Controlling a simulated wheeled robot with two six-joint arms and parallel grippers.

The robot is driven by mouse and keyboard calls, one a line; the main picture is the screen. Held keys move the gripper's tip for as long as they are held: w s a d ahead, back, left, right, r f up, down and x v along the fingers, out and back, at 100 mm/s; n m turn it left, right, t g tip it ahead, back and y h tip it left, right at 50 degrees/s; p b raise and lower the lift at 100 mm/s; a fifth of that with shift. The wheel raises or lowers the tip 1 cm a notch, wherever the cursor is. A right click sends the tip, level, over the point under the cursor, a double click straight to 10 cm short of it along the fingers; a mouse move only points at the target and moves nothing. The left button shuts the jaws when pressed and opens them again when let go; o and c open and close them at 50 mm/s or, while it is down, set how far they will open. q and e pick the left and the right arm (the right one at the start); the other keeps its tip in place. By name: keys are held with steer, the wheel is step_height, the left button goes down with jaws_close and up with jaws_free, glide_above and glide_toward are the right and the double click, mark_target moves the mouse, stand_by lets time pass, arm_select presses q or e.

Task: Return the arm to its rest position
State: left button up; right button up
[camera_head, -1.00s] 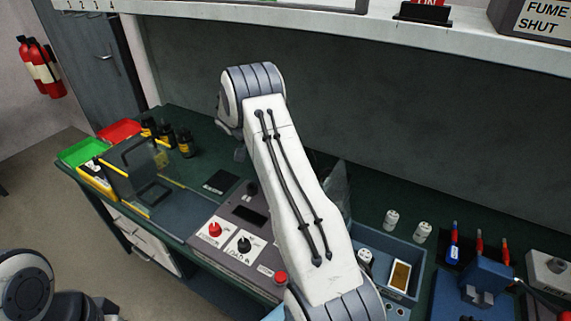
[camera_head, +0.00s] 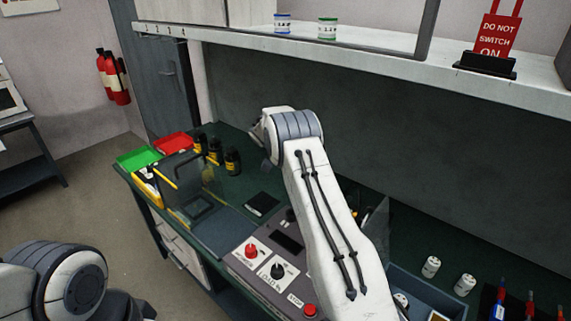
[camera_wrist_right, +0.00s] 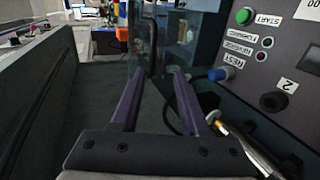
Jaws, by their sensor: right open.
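My right arm (camera_head: 335,225) is the white link with black cables that rises from the bottom edge of the head view. It bends at a grey joint (camera_head: 292,124) above the bench. Its gripper is hidden in the head view. In the right wrist view my right gripper (camera_wrist_right: 157,75) is open, with its two purple-grey fingers apart and nothing held between them. A clear panel with a dark handle (camera_wrist_right: 151,45) stands beyond the fingers. My left arm (camera_head: 70,285) is at the lower left of the head view; its gripper does not show.
A control box (camera_head: 270,258) with red and black knobs stands on the green bench. Dark bottles (camera_head: 232,161), trays (camera_head: 137,158) and a blue bin (camera_head: 440,290) surround it. In the wrist view, a panel with a green START button (camera_wrist_right: 243,16) is close at right. A shelf (camera_head: 370,62) runs above.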

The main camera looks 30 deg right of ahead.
steer(key=s+a+r+n+t, duration=0.15)
steer(key=a+n+t, duration=0.3)
steer(key=a, duration=0.55)
steer(key=s+a+r+n+t, duration=0.1)
steer(key=a+r+n+t, duration=0.2)
steer(key=a+n, duration=0.5)
steer(key=s+a+f+n+t+y, duration=0.1)
steer(key=s+a+n+t+y, duration=0.4)
steer(key=s+a+n, duration=0.4)
steer(key=s+a, duration=0.7)
steer(key=s, duration=0.3)
steer(key=shift+a+f, duration=0.2)
steer(key=shift+f, duration=0.2)
